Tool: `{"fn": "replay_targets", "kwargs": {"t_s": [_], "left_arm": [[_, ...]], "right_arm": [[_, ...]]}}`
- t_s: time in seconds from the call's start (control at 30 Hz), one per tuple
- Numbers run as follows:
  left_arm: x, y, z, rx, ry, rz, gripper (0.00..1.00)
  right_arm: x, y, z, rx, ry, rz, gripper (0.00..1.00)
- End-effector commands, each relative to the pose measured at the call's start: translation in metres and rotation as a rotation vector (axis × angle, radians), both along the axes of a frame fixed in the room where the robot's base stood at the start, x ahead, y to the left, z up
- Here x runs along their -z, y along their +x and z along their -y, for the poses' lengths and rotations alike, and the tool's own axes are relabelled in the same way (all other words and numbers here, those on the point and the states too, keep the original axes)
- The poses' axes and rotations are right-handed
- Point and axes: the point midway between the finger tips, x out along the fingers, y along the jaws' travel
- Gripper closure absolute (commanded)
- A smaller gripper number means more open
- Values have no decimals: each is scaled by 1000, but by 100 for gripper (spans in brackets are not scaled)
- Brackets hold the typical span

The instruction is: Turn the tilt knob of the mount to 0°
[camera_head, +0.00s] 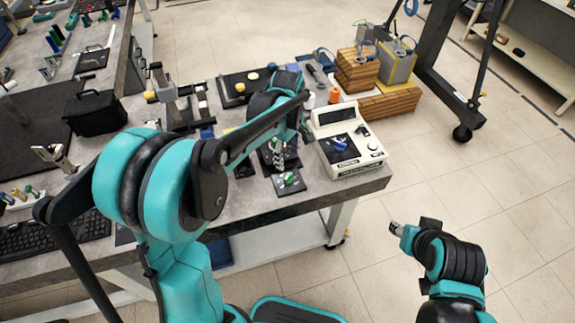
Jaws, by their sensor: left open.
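My left arm reaches over the table from the left, and its wrist bends down near the table's right part. My left gripper (278,153) is small in the head view, open, and points down over dark hardware. A small black plate with a green part (289,180) lies just below and in front of it. I cannot make out for sure which part is the mount, and its tilt knob and any angle marks are too small or hidden to read. My right arm is at the lower right, off the table; its gripper (396,229) is small, and its fingers are unclear.
A white instrument (350,165) with a dark panel, a blue part and a dial stands right of my left gripper. Wooden blocks (388,103) and a yellow-grey box (397,65) stand behind it. Floor is free at the right.

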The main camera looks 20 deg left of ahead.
Motion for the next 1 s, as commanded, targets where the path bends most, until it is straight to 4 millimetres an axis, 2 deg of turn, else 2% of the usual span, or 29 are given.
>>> {"fn": "replay_targets", "kwargs": {"t_s": [0.1, 0.2, 0.77, 0.87, 1.0], "left_arm": [[-16, 0, 0, 0, 0, 0, 47], [-23, 0, 0, 0, 0, 0, 47], [-26, 0, 0, 2, 0, 1, 47], [-31, -6, -1, 35, 0, 18, 47], [-47, -31, -5, 183, 5, 93, 47]], "right_arm": [[0, 0, 0, 0, 0, 0, 60], [0, 0, 0, 0, 0, 0, 60], [0, 0, 0, 0, 0, 0, 60], [0, 0, 0, 0, 0, 0, 60], [0, 0, 0, 0, 0, 0, 60]]}}
